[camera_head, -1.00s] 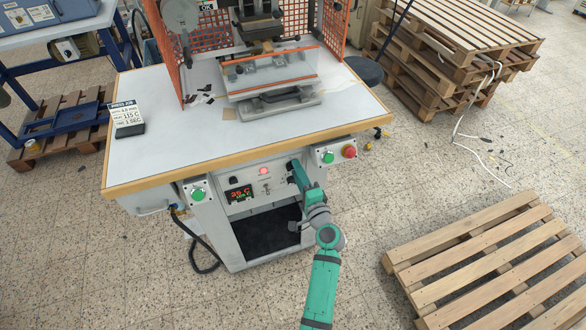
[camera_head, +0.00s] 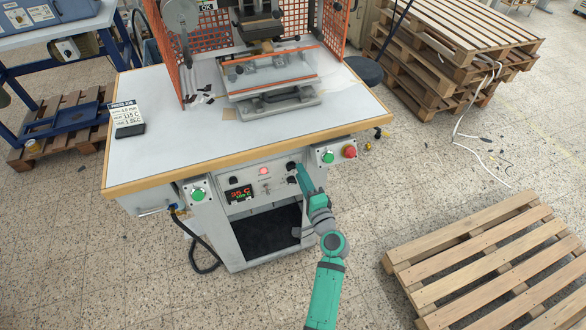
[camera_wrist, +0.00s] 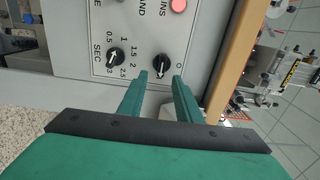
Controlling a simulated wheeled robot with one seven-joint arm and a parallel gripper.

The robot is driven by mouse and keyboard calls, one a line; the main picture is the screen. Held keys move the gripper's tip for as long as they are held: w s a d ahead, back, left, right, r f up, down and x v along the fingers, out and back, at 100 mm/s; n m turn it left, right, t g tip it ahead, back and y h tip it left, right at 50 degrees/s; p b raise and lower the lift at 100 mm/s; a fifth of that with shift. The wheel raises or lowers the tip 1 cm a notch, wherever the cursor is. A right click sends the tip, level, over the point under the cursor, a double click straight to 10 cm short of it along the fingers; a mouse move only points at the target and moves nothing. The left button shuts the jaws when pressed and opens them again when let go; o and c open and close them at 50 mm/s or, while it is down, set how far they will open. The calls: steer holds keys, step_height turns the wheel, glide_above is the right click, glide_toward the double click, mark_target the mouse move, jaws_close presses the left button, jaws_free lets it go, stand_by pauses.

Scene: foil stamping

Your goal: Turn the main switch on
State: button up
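In the wrist view, a black rotary switch (camera_wrist: 162,70) with a white pointer mark sits on the grey control panel, with a "0" printed beside it. The switch also shows in the head view (camera_head: 291,166) just left of my fingertips. My gripper (camera_wrist: 159,77) is open, its two green fingers apart and pointing at the panel. The switch appears just beyond the gap between the tips, with nothing held. In the head view my gripper (camera_head: 299,168) is at the panel's right part. A red lamp (camera_head: 263,171) marked "MAINS" is bright.
A second black knob (camera_wrist: 115,56) has a seconds scale. A red digital display (camera_head: 239,193) is on the panel. A green button (camera_head: 328,158) and red button (camera_head: 349,151) sit right, another green button (camera_head: 198,194) left. The wooden table edge (camera_head: 250,151) overhangs the panel.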

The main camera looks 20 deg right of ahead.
steer(key=s, duration=0.7)
steer(key=shift+s, duration=0.35)
steer(key=shift+d, duration=0.1)
stand_by(0.5)
